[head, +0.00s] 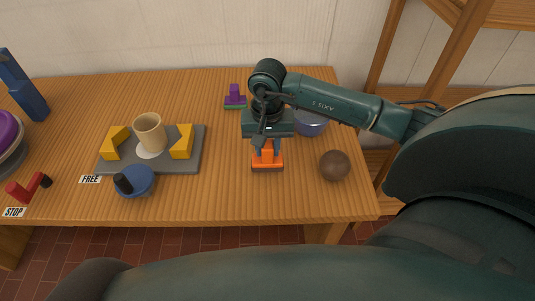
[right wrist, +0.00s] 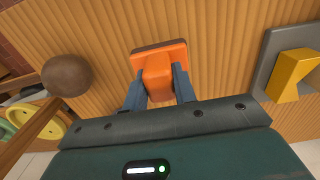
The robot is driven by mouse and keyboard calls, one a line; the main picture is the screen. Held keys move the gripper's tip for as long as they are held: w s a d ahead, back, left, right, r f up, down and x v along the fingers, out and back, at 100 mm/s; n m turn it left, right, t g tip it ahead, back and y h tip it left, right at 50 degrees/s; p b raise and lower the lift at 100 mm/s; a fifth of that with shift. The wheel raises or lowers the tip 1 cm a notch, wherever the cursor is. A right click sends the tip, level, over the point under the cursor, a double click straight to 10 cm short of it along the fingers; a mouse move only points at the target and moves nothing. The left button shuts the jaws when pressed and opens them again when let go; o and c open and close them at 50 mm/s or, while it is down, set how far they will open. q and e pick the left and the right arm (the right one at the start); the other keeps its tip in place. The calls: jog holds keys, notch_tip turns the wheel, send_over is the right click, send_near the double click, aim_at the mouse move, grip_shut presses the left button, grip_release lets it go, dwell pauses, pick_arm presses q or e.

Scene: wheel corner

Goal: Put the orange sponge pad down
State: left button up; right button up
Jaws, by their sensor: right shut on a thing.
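The orange sponge pad (head: 267,165) has a raised orange grip block on a flat base with a darker lower edge. It is at the right part of the wooden table, in front of my right wrist. My right gripper (head: 267,145) points down and is shut on the grip block. In the right wrist view the pad (right wrist: 160,70) sits between the two blue-grey fingers (right wrist: 159,88). The base looks level and close to the tabletop, but I cannot tell whether it touches. My left gripper is not in view.
A brown ball (head: 335,166) lies right of the pad. A purple-topped block (head: 235,98) and a bluish bowl (head: 310,124) are behind. Bare wood lies between tray and pad.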

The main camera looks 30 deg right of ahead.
aim_at(267, 156)
jog(key=shift+f, duration=1.6)
jog(key=shift+f, duration=0.1)
jog(key=shift+f, duration=0.15)
jog(key=o, duration=0.9)
